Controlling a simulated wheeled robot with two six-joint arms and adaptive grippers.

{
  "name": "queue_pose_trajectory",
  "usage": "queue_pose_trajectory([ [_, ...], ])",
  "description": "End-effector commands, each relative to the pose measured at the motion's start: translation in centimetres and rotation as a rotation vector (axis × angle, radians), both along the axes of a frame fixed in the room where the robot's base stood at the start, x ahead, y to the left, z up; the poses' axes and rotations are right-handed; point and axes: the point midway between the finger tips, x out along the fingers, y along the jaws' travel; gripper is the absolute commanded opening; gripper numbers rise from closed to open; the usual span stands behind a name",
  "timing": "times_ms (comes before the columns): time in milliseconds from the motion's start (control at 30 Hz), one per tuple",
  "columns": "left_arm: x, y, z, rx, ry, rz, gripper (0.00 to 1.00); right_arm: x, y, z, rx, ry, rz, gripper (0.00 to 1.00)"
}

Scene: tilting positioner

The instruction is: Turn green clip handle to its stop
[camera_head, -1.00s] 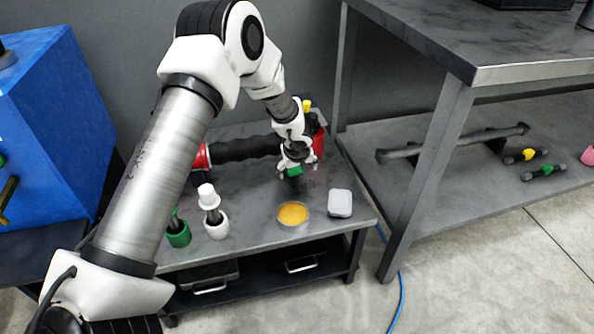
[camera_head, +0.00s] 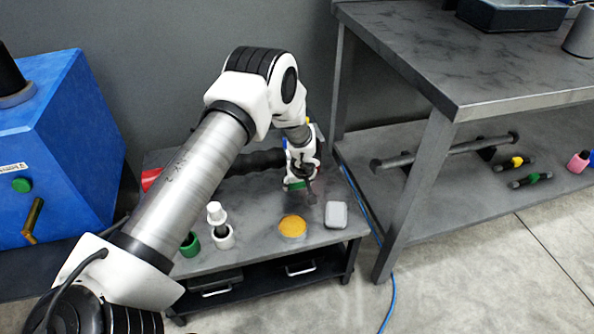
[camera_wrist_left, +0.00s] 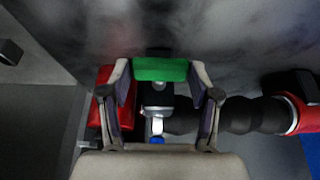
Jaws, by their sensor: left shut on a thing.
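The green clip handle (camera_wrist_left: 160,69) lies between the two fingertips of my left gripper (camera_wrist_left: 163,85) in the left wrist view, and the gripper is shut on it. In the head view the left gripper (camera_head: 298,180) is over the cart top, with a little of the green handle (camera_head: 296,185) showing below it. A metal clip part (camera_wrist_left: 157,105) sits between the fingers behind the handle. How far the handle is turned is hard to tell. My right gripper is not in view.
A black ribbed hose (camera_head: 255,161) runs beside the gripper. A red part (camera_wrist_left: 103,98) is close to one finger. A yellow-topped dish (camera_head: 292,227), a grey box (camera_head: 336,215) and green and white holders stand nearer the cart's front. A workbench (camera_head: 480,65) stands right.

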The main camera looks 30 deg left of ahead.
Motion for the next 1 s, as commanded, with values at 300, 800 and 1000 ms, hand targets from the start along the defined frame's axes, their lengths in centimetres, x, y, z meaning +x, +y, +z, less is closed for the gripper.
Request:
queue_pose_trajectory([
  [300, 0.1, -0.1, 0.0, 0.005, 0.003, -0.004, 0.28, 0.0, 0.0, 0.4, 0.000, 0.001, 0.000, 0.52],
  [800, -0.1, -0.2, 0.2, 0.004, 0.005, -0.003, 0.88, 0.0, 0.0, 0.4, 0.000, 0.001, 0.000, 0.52],
  [1000, -0.8, -1.2, 3.5, 0.004, 0.002, -0.005, 0.88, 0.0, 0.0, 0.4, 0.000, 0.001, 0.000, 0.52],
])
